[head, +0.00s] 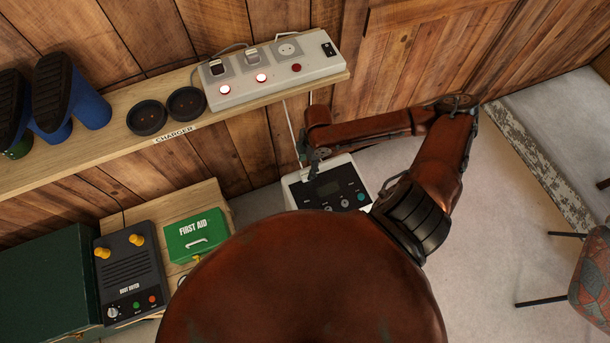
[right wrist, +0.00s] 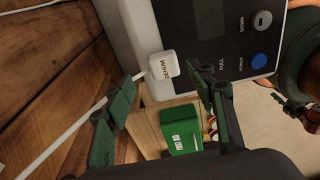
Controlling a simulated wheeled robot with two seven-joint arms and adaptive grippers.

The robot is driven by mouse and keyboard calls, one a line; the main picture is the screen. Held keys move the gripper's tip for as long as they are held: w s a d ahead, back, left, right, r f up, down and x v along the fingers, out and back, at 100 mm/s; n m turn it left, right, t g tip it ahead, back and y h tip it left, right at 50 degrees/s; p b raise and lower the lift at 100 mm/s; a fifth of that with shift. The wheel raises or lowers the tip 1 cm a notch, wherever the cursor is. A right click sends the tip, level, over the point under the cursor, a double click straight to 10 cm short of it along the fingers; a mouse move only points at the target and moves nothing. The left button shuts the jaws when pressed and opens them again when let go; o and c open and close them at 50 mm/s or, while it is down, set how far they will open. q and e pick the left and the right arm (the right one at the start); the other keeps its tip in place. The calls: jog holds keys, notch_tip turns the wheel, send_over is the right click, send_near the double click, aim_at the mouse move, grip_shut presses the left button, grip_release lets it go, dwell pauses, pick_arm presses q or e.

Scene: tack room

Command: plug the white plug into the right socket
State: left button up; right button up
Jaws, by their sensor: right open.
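The white power strip (head: 270,72) lies on the wooden shelf. Its right socket (head: 288,48) is empty; the left socket (head: 217,68) and the middle socket (head: 252,57) each hold a plug. My right gripper (head: 313,157) is below the shelf's right end, above the white appliance. In the right wrist view its fingers (right wrist: 163,84) are open, with the white plug (right wrist: 163,65) between and just beyond the fingertips. A white cable (right wrist: 80,122) runs from the plug to the lower left. The plug cannot be made out in the head view. My left gripper is not in view.
The white appliance (head: 328,185) with a display stands under the shelf's right end. A green first aid box (head: 197,238) and a boot dryer (head: 130,270) are at lower left.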

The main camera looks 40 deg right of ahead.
aim_at(305, 174)
jog(key=shift+f, duration=0.15)
jog(key=f, duration=0.2)
jog(key=a+f, duration=0.1)
jog(key=f, duration=0.1)
jog(key=shift+s+f+b, duration=0.2)
jog(key=shift+f+b, duration=0.15)
jog(key=shift+f, duration=0.05)
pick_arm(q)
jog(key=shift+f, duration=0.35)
pick_arm(e)
jog(key=shift+c, duration=0.5)
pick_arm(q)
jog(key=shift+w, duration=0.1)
pick_arm(e)
jog(key=c, duration=1.1)
jog(key=shift+r, duration=0.1)
